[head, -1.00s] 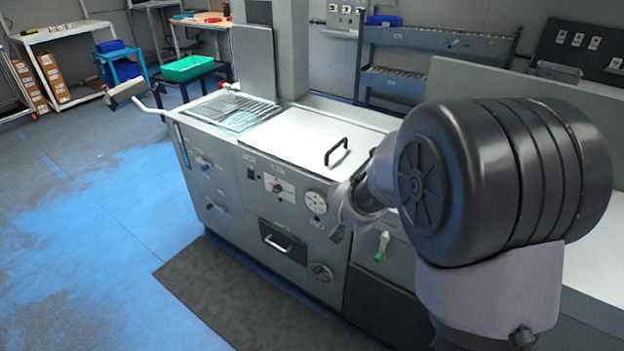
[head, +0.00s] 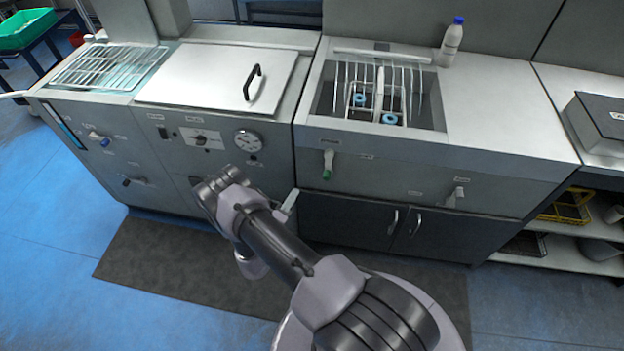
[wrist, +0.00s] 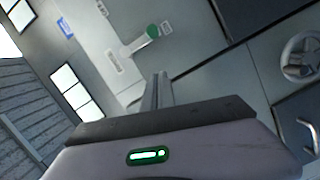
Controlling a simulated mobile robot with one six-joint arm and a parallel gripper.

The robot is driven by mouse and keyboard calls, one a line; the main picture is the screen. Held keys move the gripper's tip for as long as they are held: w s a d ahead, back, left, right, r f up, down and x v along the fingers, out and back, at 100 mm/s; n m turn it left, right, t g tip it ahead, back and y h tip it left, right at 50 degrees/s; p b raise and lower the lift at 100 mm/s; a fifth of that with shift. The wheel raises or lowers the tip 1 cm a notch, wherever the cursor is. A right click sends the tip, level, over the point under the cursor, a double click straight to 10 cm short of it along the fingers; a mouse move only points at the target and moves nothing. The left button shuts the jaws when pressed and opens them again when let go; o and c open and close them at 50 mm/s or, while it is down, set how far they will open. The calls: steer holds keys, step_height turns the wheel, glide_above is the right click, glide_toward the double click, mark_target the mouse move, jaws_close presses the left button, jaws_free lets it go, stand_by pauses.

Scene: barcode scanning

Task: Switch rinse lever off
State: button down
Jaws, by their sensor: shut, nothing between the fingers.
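A white lever with a green end (head: 327,165) hangs downward on the front panel below the sink basin. It also shows in the wrist view (wrist: 135,46), beyond the fingertips. The labels are too small to read, so I cannot tell by print which is the rinse lever. My gripper (head: 291,199) is shut and empty, below and left of the green-ended lever, apart from it. Its shut fingers (wrist: 157,92) point toward that lever in the wrist view.
The sink basin (head: 436,116) holds a wire rack with blue-topped items. A bottle (head: 451,42) stands behind it. A lidded tank (head: 215,80) with a black handle and a gauge (head: 248,141) are to the left. Cupboard doors (head: 345,218) lie below the levers.

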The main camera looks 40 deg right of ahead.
mark_target(328, 167)
steer(key=w+d+f+b, duration=0.1)
steer(key=d+b, duration=0.3)
steer(key=d, duration=0.7)
steer(key=shift+w+d+f, duration=0.15)
steer(key=shift+w+f, duration=0.25)
steer(key=shift+f, duration=0.1)
